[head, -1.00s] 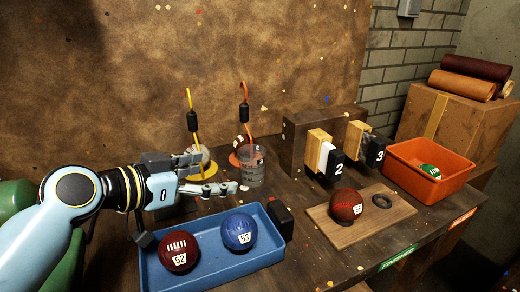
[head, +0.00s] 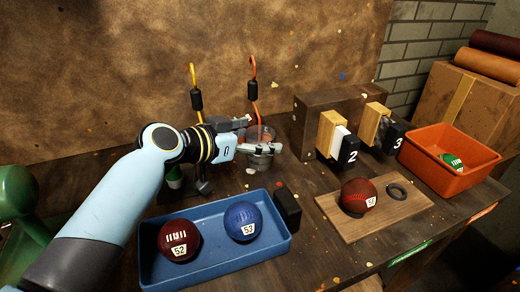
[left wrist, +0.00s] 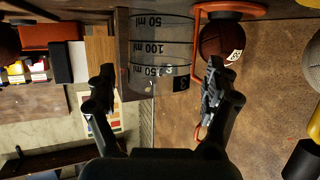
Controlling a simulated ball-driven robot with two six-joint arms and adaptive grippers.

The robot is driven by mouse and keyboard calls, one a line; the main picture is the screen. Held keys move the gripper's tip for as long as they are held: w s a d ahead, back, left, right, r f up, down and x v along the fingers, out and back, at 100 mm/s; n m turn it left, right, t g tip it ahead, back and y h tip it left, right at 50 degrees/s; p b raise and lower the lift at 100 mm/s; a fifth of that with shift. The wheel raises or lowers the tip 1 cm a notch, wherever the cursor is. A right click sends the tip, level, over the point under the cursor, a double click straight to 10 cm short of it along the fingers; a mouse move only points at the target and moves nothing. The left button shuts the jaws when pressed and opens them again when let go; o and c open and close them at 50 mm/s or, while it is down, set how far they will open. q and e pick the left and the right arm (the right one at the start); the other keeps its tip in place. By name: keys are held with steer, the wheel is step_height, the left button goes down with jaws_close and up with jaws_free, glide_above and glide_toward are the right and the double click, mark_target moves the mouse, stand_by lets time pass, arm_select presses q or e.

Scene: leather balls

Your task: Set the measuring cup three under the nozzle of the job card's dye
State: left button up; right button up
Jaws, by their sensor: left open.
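The clear measuring cup (head: 262,162), marked with a 3 and volume lines in the left wrist view (left wrist: 160,50), stands on the bench near the red-orange nozzle (head: 253,90). My left gripper (head: 262,135) is open, its fingers reaching toward the cup. In the left wrist view the cup lies ahead, between the spread fingers; contact is not clear. The yellow nozzle (head: 196,98) hangs to the left. An orange disc (left wrist: 232,10) shows beside the cup in the left wrist view. I cannot make out a job card. My right gripper is out of view.
A blue tray (head: 215,262) with balls 52 and 53 lies in front. A board (head: 400,212) with a red ball (head: 358,195) and dark ring, blocks numbered 2 and 3, and an orange bin (head: 425,165) stand right.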

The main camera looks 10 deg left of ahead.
arm_select(q)
steer(key=shift+x, duration=0.8)
steer(key=c, duration=1.2)
steer(key=shift+r, duration=0.15)
